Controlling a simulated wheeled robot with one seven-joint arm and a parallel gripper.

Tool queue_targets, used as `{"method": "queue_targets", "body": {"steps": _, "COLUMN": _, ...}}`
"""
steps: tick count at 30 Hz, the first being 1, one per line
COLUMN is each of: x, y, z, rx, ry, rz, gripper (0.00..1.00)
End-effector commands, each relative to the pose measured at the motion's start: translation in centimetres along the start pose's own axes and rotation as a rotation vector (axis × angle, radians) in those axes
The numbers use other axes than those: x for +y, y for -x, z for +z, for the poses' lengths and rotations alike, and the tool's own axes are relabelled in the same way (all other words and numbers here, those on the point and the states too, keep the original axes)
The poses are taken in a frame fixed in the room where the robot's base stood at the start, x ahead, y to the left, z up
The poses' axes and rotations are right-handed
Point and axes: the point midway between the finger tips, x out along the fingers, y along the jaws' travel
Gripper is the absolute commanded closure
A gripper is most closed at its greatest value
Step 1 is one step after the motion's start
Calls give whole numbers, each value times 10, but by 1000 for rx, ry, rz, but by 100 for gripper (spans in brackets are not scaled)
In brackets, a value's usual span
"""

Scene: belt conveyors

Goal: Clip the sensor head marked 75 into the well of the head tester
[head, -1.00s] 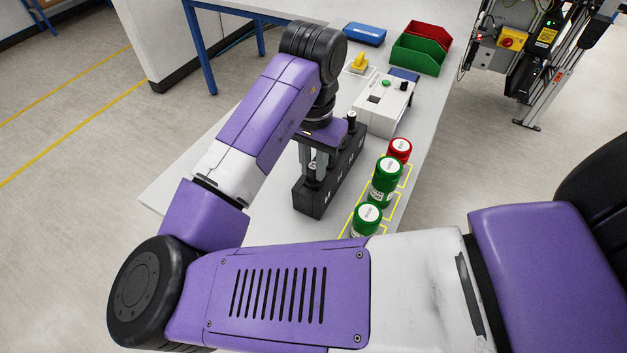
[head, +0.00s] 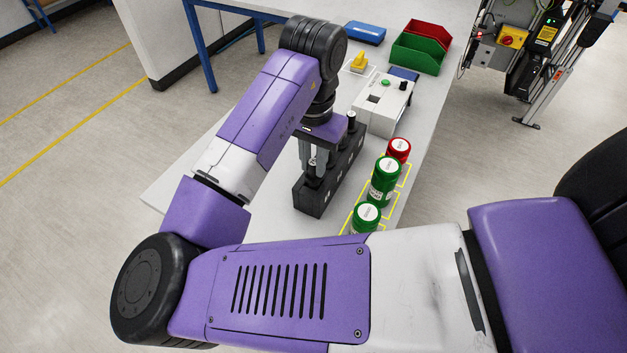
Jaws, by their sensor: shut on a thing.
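My gripper (head: 313,170) points down over the near end of the black rack (head: 312,200). Its grey fingers are shut on a dark sensor head, mostly hidden between them and the rack. I cannot tell whether its lower end is clear of its slot, and the mark 75 is not readable. Another dark head (head: 351,120) stands at the rack's far end. The head tester is probably the white box (head: 378,118) with a green button, behind the rack. It has a dark opening in its top. It is apart from my gripper.
Green (head: 418,56) and red bins, a blue case (head: 364,34) and a yellow item (head: 359,62) lie farther back. The bench (head: 262,208) is bare left of the rack.

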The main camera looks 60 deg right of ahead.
Motion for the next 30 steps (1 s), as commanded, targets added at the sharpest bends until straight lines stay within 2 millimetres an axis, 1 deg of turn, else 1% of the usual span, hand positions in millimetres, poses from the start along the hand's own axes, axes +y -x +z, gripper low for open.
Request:
{"method": "queue_targets", "body": {"steps": 8, "x": 0, "y": 3, "z": 0, "rx": 0, "ry": 0, "rz": 0, "gripper": 100}}
{"method": "queue_targets", "body": {"steps": 30, "x": 0, "y": 36, "z": 0, "rx": 0, "ry": 0, "rz": 0, "gripper": 100}}
